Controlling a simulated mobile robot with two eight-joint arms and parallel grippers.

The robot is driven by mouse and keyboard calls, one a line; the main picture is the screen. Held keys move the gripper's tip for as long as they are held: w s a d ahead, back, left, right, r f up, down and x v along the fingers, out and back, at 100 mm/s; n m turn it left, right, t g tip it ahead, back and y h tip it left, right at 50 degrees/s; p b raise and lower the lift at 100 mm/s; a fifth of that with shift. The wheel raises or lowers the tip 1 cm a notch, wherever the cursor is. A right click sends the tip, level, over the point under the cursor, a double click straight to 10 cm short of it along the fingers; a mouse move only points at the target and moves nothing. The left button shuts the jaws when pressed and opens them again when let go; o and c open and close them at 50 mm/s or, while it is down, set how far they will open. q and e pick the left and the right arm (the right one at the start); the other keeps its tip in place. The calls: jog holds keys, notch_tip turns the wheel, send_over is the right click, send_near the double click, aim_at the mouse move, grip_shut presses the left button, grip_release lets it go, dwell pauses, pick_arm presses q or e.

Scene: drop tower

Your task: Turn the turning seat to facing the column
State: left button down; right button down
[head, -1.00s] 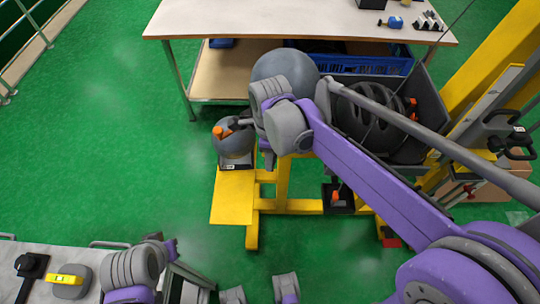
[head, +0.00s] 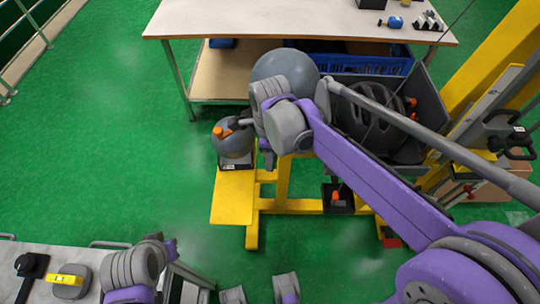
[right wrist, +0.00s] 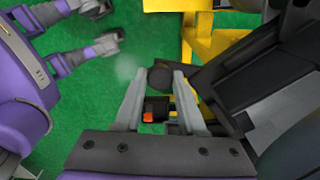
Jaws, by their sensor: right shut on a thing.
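The turning seat (head: 428,105) is a dark grey shell with black padding at the right of the head view. Its high panel stands near the yellow column (head: 492,62), and its open side appears turned left, away from the column. In the right wrist view, the seat (right wrist: 240,85) fills the right side. My right gripper (right wrist: 164,76) is shut on a dark rounded grip (right wrist: 160,76) beside the seat. In the head view, my wrist hides most of that hold. My left arm (head: 140,268) is low at the left, its finger state unclear.
A white-topped table (head: 300,20) stands behind, with a blue crate (head: 365,65) below. A black box (head: 338,198) is on the yellow base. A bench (head: 75,258) is at lower left. Green floor at left is clear.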

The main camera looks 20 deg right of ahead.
jog(key=shift+d, duration=0.2)
jog(key=d+n+p, duration=0.1)
jog(key=d+n, duration=0.9)
jog(key=d, duration=0.5)
jog(key=shift+s+d+n, duration=0.2)
jog(key=shift+d+n, duration=0.1)
jog(key=shift+d, duration=0.05)
dwell(0.6)
jog(key=shift+d, duration=0.1)
dwell(0.3)
jog(key=c, duration=0.5)
grip_release()
notch_tip(320, 180, up, 11)
jog(key=p, duration=0.1)
